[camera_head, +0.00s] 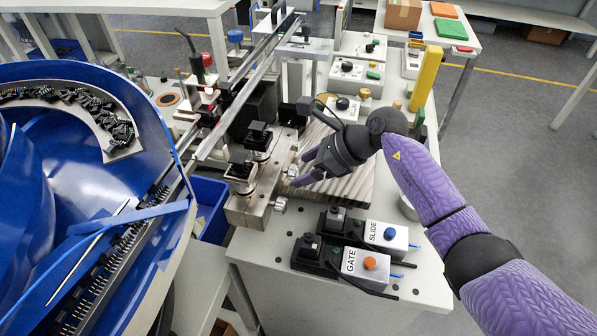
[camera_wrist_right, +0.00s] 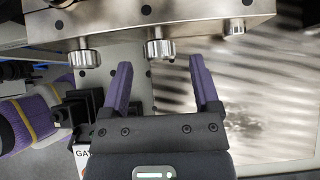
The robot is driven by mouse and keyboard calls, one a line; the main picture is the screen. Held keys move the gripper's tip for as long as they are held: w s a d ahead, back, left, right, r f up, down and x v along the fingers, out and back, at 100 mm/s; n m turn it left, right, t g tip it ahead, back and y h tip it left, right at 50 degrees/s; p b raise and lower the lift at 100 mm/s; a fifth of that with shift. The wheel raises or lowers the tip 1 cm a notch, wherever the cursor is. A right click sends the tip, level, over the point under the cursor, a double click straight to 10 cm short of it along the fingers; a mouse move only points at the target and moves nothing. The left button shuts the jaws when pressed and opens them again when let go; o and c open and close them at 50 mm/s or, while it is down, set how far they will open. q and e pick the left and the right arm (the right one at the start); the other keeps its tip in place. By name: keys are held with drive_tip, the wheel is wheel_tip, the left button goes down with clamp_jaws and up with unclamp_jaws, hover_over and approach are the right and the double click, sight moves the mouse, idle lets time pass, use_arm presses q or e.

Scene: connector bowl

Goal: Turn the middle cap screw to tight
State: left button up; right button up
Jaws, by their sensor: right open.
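Several knurled silver cap screws stick out of the side of a metal block (camera_head: 243,211). In the right wrist view, the left cap screw (camera_wrist_right: 84,58), the middle cap screw (camera_wrist_right: 160,48) and the right cap screw (camera_wrist_right: 235,27) stand in a row along the block's edge. My right gripper (camera_head: 301,170) is open and empty beside the block. In the right wrist view its two purple fingers (camera_wrist_right: 160,66) point at the middle cap screw, which lines up with the gap between them, just past the tips. The fingers do not appear to touch it. My left gripper is out of view.
A GATE switch box (camera_head: 349,266) and a SLIDE switch box (camera_head: 386,235) stand at the table's front, near my right arm. A blue bowl feeder (camera_head: 150,120) fills the left. A ridged metal plate (camera_head: 352,185) lies under my gripper. A yellow post (camera_head: 428,75) stands behind.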

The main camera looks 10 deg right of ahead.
drive_tip(key=shift+x, duration=0.85)
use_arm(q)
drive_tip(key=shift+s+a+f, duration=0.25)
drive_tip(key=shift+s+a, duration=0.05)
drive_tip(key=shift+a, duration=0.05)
use_arm(e)
drive_tip(key=shift+c, duration=0.3)
clamp_jaws()
drive_tip(key=g+b, duration=0.1)
drive_tip(key=b, duration=0.1)
drive_tip(key=m+g+y+b, duration=0.1)
drive_tip(key=b, duration=0.1)
drive_tip(key=f+m+g+b, duration=0.1)
drive_tip(key=b, duration=0.2)
drive_tip(key=shift+w+d+y, duration=0.1)
drive_tip(key=shift+w+y, duration=0.15)
drive_tip(key=shift+y, duration=0.05)
drive_tip(key=shift+r+g+b, duration=0.3)
drive_tip(key=shift+g, duration=0.2)
drive_tip(key=shift+r, duration=0.15)
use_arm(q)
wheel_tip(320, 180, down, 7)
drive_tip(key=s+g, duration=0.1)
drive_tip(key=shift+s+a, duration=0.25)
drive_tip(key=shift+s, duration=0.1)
use_arm(e)
drive_tip(key=shift+o, duration=0.3)
unclamp_jaws()
